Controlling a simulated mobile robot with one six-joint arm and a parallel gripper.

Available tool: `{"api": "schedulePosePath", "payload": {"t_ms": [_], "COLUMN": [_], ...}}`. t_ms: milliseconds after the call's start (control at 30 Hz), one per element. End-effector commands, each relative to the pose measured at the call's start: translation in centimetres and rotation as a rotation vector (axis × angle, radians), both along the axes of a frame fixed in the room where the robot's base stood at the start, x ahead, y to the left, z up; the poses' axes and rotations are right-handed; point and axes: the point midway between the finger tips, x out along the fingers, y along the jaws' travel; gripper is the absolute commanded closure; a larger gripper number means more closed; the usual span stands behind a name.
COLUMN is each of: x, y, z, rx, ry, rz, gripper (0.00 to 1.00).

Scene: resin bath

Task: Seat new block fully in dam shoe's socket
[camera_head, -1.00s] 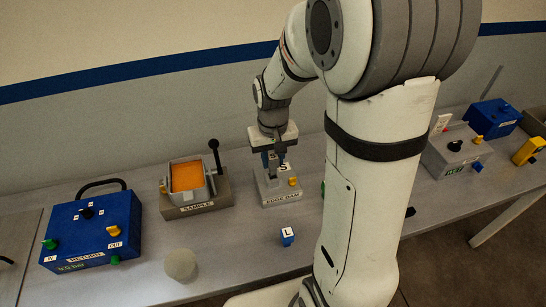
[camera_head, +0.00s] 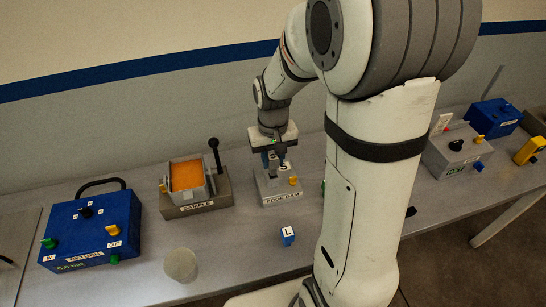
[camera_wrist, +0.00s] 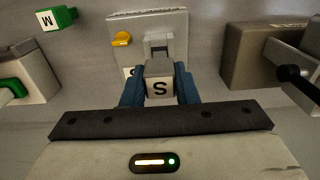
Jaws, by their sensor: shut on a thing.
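My gripper (camera_wrist: 160,92) is shut on a grey block marked S (camera_wrist: 159,86), held between its two blue fingers. The block also shows in the head view (camera_head: 283,167). The dam shoe (camera_head: 282,196), labelled EDGE DAM, is a pale grey box with a yellow knob, and my gripper is over it. In the wrist view the shoe (camera_wrist: 175,25) lies just beyond the block, with a dark-edged slot (camera_wrist: 160,47) in its face. The block hides part of the shoe, so I cannot tell how far it is in the socket.
A SAMPLE box (camera_head: 200,205) with an orange-filled tray and a black lever stands left of the shoe. A blue RETURN box (camera_head: 90,235) and a pale cup (camera_head: 180,265) are further left.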

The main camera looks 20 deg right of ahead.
Motion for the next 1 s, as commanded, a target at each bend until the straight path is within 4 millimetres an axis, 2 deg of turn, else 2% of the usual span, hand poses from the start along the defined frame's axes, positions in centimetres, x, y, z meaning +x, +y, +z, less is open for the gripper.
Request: {"api": "schedulePosePath", "payload": {"t_ms": [1000], "x": [0.0], "y": [0.0], "z": [-2.7], "rx": [0.0], "ry": [0.001], "rz": [0.0], "gripper": [0.95]}}
